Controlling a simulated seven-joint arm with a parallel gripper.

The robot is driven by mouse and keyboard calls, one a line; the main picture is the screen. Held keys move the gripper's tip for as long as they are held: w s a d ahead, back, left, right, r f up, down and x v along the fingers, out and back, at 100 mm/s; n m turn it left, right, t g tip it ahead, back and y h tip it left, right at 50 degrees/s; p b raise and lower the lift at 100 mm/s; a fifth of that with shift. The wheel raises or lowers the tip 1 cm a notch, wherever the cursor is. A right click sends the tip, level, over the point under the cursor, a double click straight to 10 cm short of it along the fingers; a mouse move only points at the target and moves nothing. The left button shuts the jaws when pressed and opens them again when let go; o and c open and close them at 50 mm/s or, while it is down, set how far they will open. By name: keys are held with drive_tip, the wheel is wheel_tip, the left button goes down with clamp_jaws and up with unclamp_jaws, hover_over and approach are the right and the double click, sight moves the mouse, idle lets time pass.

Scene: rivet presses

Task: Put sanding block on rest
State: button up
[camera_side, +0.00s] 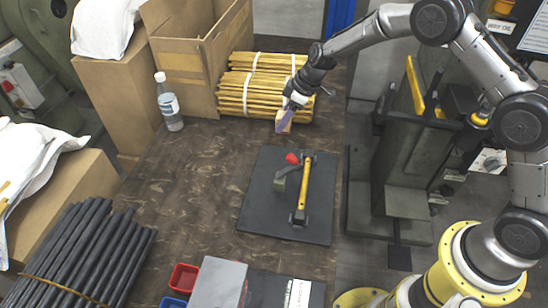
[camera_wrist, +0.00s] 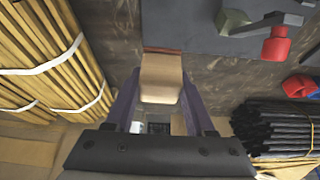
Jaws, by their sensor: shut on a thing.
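The tan sanding block (camera_side: 284,124) is held up above the brown table, in front of the bundled sticks. It also shows in the wrist view (camera_wrist: 161,78), between the purple fingers. My gripper (camera_side: 287,117) is shut on it; the fingers (camera_wrist: 160,98) press on its two sides. No part is clearly recognisable as the rest. A dark flat board (camera_side: 260,215) lies on the table below, bearing a small grey-green block (camera_side: 281,184), a yellow bar with dark ends (camera_side: 304,185) and a red knob (camera_side: 292,158). The sanding block is apart from these.
Bundled wooden sticks (camera_side: 250,95) and an open cardboard box (camera_side: 185,60) stand behind. A bottle (camera_side: 168,105) is at left. Black rods (camera_side: 85,250) and a red bin (camera_side: 184,277) are in front. A dark press (camera_side: 405,150) stands at right. The table left of the board is clear.

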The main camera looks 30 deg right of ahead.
sight(278, 116)
drive_tip(key=shift+w+a+f, duration=0.3)
drive_tip(key=shift+a+f, duration=0.05)
drive_tip(key=shift+a, duration=0.3)
drive_tip(key=shift+w+a+f, duration=0.25)
drive_tip(key=shift+a+f, duration=0.05)
drive_tip(key=shift+a, duration=0.3)
drive_tip(key=f, duration=0.5)
drive_tip(key=shift+s+a+f, duration=0.15)
drive_tip(key=shift+a+f, duration=0.05)
drive_tip(key=shift+f, duration=2.35)
drive_tip(key=shift+f, duration=0.15)
drive_tip(key=o, duration=1.3)
drive_tip(key=v, duration=1.2)
